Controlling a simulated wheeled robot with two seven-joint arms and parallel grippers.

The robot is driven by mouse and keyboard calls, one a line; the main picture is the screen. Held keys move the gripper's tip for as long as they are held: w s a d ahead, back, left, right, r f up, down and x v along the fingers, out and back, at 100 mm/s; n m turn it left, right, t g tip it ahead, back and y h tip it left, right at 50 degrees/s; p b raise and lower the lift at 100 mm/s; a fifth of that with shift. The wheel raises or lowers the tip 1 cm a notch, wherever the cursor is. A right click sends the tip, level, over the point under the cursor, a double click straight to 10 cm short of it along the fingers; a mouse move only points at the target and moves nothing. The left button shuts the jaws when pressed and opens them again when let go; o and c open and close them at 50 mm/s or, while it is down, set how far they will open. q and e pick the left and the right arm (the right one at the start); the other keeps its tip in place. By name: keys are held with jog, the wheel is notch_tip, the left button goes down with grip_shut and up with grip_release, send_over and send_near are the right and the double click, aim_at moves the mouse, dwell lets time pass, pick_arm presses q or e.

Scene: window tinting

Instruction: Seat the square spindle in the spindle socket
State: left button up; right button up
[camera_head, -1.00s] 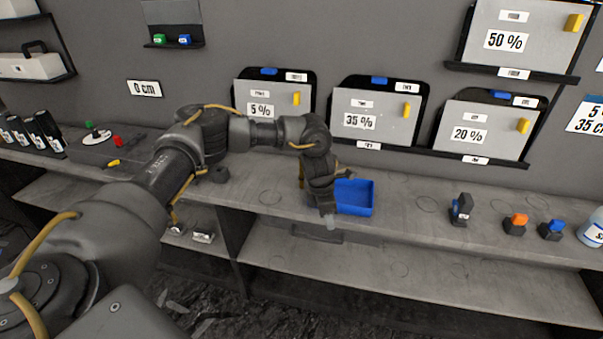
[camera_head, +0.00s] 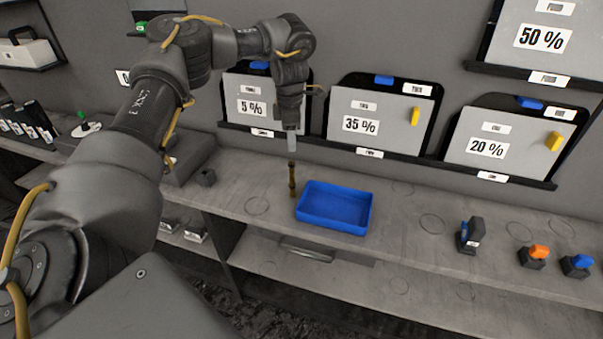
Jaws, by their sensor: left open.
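My left gripper (camera_head: 291,142) points down above the shelf, behind and left of the blue tray (camera_head: 334,221). Its jaws are open. A slim dark brown, upright rod (camera_head: 292,180), which looks like the square spindle, shows directly below the fingertips. Its lower end is close to the shelf beside the tray's back left corner; whether it touches the gripper I cannot tell. A small dark block (camera_head: 207,177) stands on the shelf to the left, partly near my arm; it may be the spindle socket, but its top is too small to read. My right gripper is not in view.
The grey shelf (camera_head: 400,222) is free right of the tray up to a dark tool (camera_head: 469,236) and blocks with orange (camera_head: 539,252) and blue (camera_head: 583,261) tops. Film panels marked 5 %, 35 % and 20 % (camera_head: 500,149) line the wall behind.

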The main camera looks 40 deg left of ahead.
aim_at(291, 162)
pick_arm(q)
jog(key=shift+w, duration=0.15)
jog(key=f, duration=0.5)
jog(key=shift+s+a, duration=0.1)
jog(key=shift+s, duration=0.2)
jog(key=shift+w+f, duration=0.1)
jog(key=shift+f, duration=0.15)
jog(key=shift+f+p, duration=0.35)
jog(key=shift+p, duration=0.2)
jog(key=f, duration=0.1)
jog(key=f+p, duration=0.1)
jog(key=f, duration=0.1)
jog(key=shift+w+a+f, duration=0.15)
jog(key=shift+w+f, duration=0.1)
jog(key=shift+f, duration=0.5)
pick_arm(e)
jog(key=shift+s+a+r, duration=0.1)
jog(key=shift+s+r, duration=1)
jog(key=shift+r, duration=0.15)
